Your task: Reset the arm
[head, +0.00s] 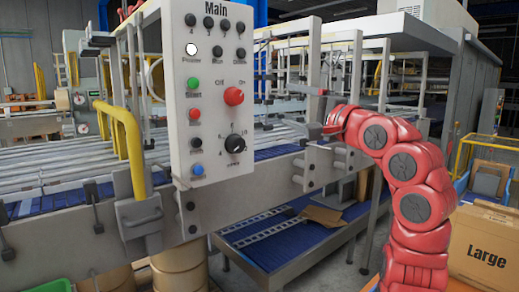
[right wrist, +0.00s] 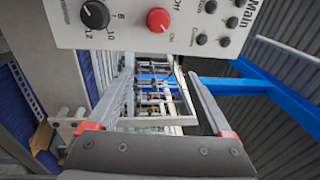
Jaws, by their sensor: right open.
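My right arm (head: 410,185) is red and rises from the lower right of the head view, bending left at the top. My right gripper (head: 328,128) is at its end, small and partly hidden, in front of the machine's rail and right of the control panel (head: 208,90). In the right wrist view the two dark fingers of my right gripper (right wrist: 157,90) are spread apart with nothing between them. My left gripper is not in view.
The panel carries a red knob (head: 233,96), a black dial (head: 235,143) and several buttons. A yellow handle (head: 133,150) stands left of it. A conveyor with blue belt (head: 275,152) runs behind. A cardboard box marked Large (head: 485,250) stands at the lower right, beside my arm.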

